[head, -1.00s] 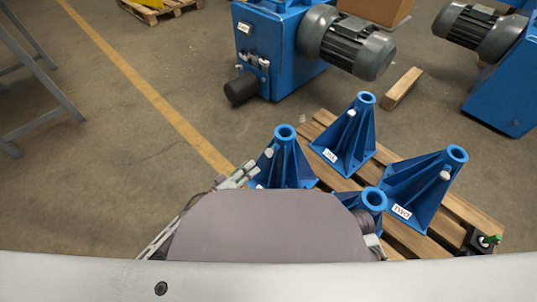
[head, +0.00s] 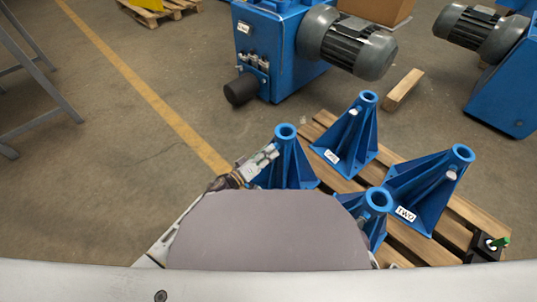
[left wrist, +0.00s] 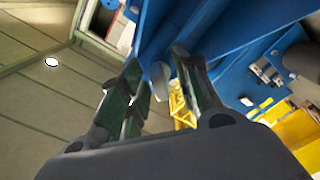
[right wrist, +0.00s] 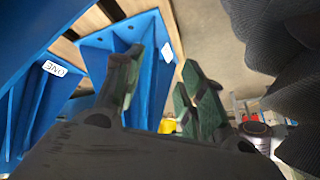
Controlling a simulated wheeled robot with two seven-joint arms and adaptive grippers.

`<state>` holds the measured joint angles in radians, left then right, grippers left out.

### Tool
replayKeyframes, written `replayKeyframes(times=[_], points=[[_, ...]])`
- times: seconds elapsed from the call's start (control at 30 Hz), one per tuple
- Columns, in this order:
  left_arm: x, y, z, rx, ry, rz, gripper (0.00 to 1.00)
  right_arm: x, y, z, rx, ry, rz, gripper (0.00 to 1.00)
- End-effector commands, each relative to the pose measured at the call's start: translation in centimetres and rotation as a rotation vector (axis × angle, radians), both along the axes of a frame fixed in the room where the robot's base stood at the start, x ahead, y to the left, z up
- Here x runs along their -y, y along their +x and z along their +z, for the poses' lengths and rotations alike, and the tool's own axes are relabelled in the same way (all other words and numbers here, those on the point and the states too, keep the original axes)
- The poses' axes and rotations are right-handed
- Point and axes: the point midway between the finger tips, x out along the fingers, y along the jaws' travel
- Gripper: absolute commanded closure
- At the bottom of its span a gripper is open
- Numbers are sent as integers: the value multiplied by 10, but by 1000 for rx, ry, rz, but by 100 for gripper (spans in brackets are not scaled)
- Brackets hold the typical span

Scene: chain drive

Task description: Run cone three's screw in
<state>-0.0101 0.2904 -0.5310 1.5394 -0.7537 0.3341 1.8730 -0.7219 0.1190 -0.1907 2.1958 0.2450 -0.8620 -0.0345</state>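Several blue cones stand on a pallet. One label reads TWO (head: 405,214). The left cone (head: 290,165) has its label hidden in the head view, so I cannot read whether it is cone three. My left gripper (head: 268,156) is beside its upper left side. In the left wrist view, the open fingers (left wrist: 157,75) stand either side of a grey screw head (left wrist: 160,76) in front of the blue cone (left wrist: 215,25). My right gripper (right wrist: 160,85) is open and empty near blue cones in the right wrist view; my body mostly hides it in the head view.
The front cone (head: 376,208) and the back cone (head: 348,140) share the wooden pallet (head: 455,222). A blue machine with a grey motor (head: 350,45) stands behind.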

Motion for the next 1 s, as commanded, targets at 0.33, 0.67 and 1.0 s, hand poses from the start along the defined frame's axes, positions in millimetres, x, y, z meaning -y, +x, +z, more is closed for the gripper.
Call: replayKeyframes(times=[0.33, 0.67, 1.0], points=[[3, 3, 0, -1, -1, 0, 68, 0, 0, -2, 3, 3, -1, 60], [3, 3, 0, -1, -1, 0, 100, 0, 0, -2, 3, 2, -1, 60], [3, 3, 0, 4, 4, 0, 100, 0, 0, -1, 3, 2, -1, 60]])
